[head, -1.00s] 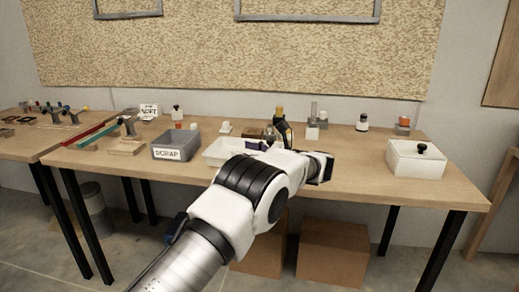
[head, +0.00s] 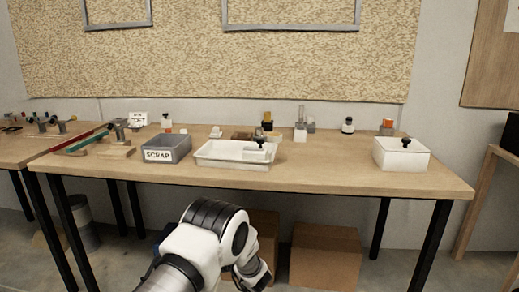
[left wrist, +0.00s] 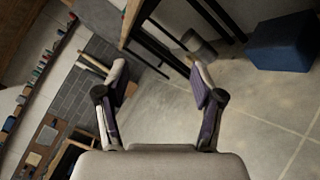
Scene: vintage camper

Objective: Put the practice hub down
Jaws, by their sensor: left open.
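A small dark-topped piece (head: 260,147) stands at the right end of the shallow white tray (head: 215,162); it may be the practice hub, but it is too small to be sure. My left gripper (head: 259,277) is low in front of the table, below the tabletop and apart from the tray. In the left wrist view its two fingers (left wrist: 159,78) are spread with nothing between them, pointing over bare floor. My right gripper is in neither view.
A grey SCRAP bin (head: 166,149) stands left of the tray. A white box with a black knob (head: 401,154) stands at the right. Small parts line the table's back. Tabletop between tray and box is clear. Cardboard boxes (head: 325,255) sit below; a blue box (left wrist: 284,42) is on the floor.

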